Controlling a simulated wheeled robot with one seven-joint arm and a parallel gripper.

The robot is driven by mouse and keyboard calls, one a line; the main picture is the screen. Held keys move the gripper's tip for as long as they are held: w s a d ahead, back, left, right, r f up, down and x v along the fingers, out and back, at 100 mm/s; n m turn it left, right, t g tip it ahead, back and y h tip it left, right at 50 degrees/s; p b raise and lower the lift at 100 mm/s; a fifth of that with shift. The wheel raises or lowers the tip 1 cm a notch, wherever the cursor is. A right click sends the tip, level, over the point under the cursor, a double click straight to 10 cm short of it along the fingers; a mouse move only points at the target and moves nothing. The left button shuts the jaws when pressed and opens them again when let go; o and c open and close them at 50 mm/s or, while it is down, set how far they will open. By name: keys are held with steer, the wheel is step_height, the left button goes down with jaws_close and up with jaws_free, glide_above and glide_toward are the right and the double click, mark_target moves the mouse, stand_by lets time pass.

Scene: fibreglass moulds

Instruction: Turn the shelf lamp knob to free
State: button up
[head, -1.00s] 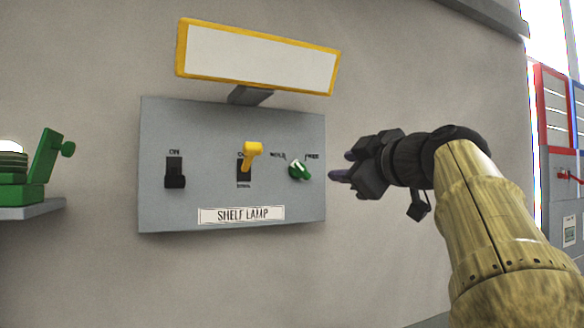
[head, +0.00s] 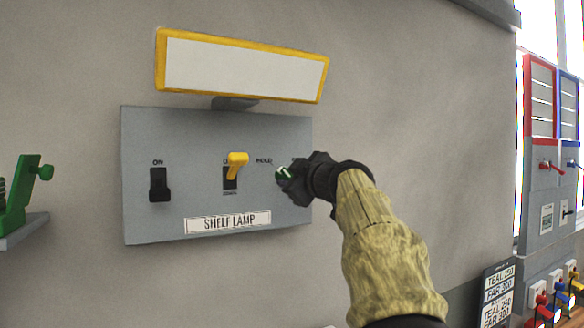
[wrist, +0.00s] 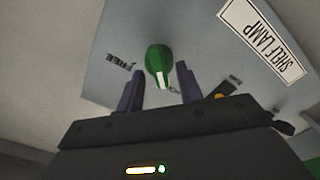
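The grey shelf lamp panel (head: 200,205) is on the wall, with a "SHELF LAMP" label (head: 228,222). Its green knob (head: 284,174) is at the right end, partly covered by my gripper (head: 287,182). The knob's white mark points up-left toward HOLD; the FREE label is hidden in the head view. In the wrist view the green knob (wrist: 158,60) lies between the two purple fingertips of my gripper (wrist: 159,72), with a visible gap on each side. The gripper looks open. The white mark is on the side toward HOLD, and FREE reads at the left.
A black ON rocker switch (head: 159,185) and a yellow lever (head: 237,160) are left of the knob. A yellow-framed lamp panel (head: 240,68) juts out above. A green clamp (head: 22,195) on a shelf is at far left; other control panels (head: 545,190) are at far right.

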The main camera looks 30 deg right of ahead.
jaws_close()
steer(key=shift+m+b, duration=0.35)
steer(key=shift+m, duration=0.05)
steer(key=shift+w+f+m+b, duration=0.1)
steer(key=shift+m+b, duration=0.7)
steer(key=shift+m, duration=0.4)
steer(key=m+b, duration=0.1)
steer(key=m, duration=0.4)
steer(key=shift+d, duration=0.2)
steer(key=m, duration=0.5)
steer(key=shift+d+b, duration=0.1)
steer(key=shift+b, duration=0.2)
steer(key=m, duration=0.4)
steer(key=shift+d+m, duration=0.1)
steer(key=shift+m, duration=0.3)
